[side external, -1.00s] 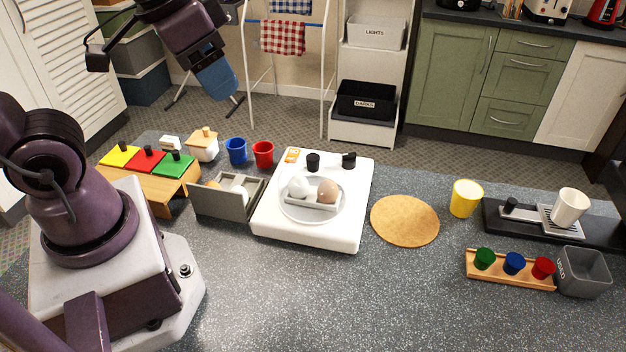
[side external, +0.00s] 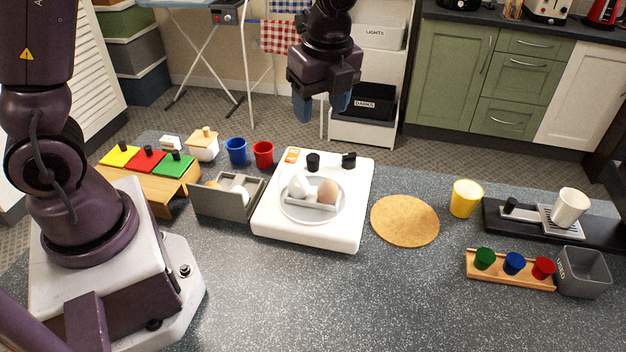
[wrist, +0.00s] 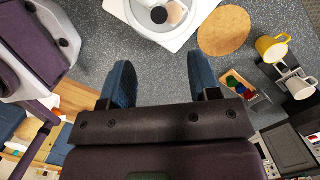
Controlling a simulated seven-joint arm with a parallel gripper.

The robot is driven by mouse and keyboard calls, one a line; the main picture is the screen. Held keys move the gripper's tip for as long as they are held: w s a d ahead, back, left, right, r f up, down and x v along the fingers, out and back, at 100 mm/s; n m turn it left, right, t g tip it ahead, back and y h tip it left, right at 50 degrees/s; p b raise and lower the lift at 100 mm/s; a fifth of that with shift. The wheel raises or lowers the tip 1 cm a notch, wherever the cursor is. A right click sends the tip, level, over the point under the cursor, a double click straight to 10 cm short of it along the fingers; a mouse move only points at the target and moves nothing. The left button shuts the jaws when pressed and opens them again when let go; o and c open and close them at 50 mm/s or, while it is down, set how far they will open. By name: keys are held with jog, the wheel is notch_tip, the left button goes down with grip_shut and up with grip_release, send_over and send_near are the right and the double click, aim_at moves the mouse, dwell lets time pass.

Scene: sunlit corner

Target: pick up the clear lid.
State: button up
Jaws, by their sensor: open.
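The clear lid (side external: 313,162) shows mainly by its black knob. Its see-through body is hard to make out, but it appears to cover the round plate of the white cooker (side external: 270,222), over a white egg (side external: 298,187) and a brown egg (side external: 327,191) in a grey holder. In the wrist view the lid's knob (wrist: 159,14) is at the top edge, over the plate. My gripper (side external: 320,110) is open and empty, high above the counter, with blue fingers pointing down. In the wrist view my gripper (wrist: 161,64) has its fingers wide apart, with the lid ahead of them.
A black dial (side external: 348,160) is on the cooker's back right corner. A grey egg box (side external: 222,205) stands close on the left, with red (side external: 263,154) and blue (side external: 236,151) cups behind. A cork mat (side external: 404,221) lies right of the cooker. The front counter is clear.

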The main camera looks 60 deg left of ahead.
aim_at(313, 157)
jog(key=f, duration=0.4)
jog(key=a+f, duration=0.1)
jog(key=f, duration=0.2)
jog(key=a+f, duration=0.1)
jog(key=f, duration=0.3)
jog(key=shift+f, duration=0.3)
grip_shut()
